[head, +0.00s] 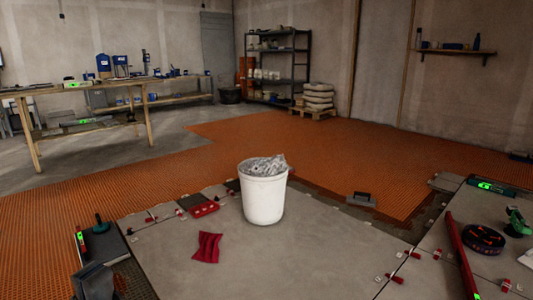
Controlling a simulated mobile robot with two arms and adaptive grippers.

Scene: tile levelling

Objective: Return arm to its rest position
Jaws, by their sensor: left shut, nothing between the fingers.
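My left gripper (94,281) shows at the bottom left edge of the head view, dark grey and cut off by the frame. It is shut with nothing held, low over the near left corner of the tiled area. My right gripper is not in view.
A white bucket (264,200) with a crumpled bag in its top stands on the grey tiles (310,257). A workbench (152,97) stands back left.

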